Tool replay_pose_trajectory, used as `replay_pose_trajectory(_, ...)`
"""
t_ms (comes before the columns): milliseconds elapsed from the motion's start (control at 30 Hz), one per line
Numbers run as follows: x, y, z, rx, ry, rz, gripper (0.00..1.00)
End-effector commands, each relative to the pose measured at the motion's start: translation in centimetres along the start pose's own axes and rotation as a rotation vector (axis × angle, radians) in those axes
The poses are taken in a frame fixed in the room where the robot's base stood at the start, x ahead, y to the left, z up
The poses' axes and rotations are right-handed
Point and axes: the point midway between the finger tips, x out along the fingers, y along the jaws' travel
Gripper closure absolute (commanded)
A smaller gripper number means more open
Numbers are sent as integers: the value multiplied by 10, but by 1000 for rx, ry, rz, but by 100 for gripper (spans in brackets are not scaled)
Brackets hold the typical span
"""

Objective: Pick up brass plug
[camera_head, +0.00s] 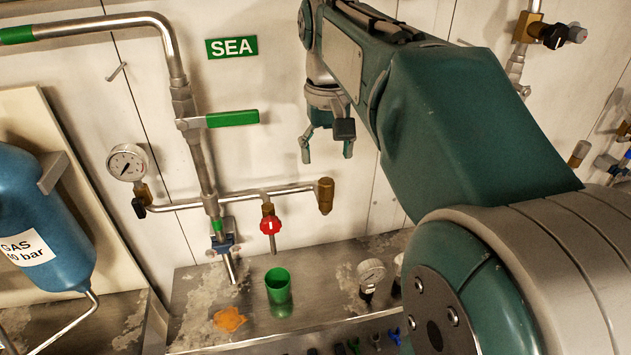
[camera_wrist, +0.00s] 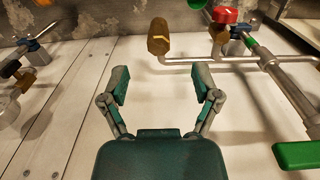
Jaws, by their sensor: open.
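The brass plug (camera_head: 325,195) sits at the right end of a horizontal steel pipe on the wall in the head view. In the wrist view the brass plug (camera_wrist: 159,37) is beyond the fingertips, a little above the gap between them, with a pale yellow line across it. My gripper (camera_head: 328,158) is open and empty, above the plug in the head view and apart from it. Its two fingers are spread in the wrist view (camera_wrist: 161,78).
A red valve knob (camera_head: 270,226) hangs from the same pipe. A pressure gauge (camera_head: 127,163) and a green lever (camera_head: 232,118) are to the left. A green cup (camera_head: 278,286) and a loose gauge (camera_head: 371,277) stand on the metal bench (camera_head: 325,312) below.

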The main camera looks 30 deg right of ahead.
Motion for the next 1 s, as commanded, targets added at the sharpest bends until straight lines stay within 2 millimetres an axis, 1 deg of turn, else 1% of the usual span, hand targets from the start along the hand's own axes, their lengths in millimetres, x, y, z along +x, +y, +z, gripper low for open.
replay_pose_trajectory(33, 9, 0, 0, 0, -3, 0, 20)
replay_pose_trajectory(100, 20, 0, 0, -1, -2, 0, 20)
replay_pose_trajectory(333, 39, 0, -3, -1, 0, 0, 20)
replay_pose_trajectory(500, 66, 2, -9, -1, -2, 0, 20)
replay_pose_trajectory(600, 78, 2, -8, -1, -1, 0, 20)
replay_pose_trajectory(700, 83, 2, -9, -1, 2, 0, 20)
replay_pose_trajectory(900, 83, 2, -9, -1, 2, 0, 20)
replay_pose_trajectory(967, 83, 2, -9, -1, 2, 0, 47)
replay_pose_trajectory(1000, 83, 2, -9, -1, 2, 0, 65)
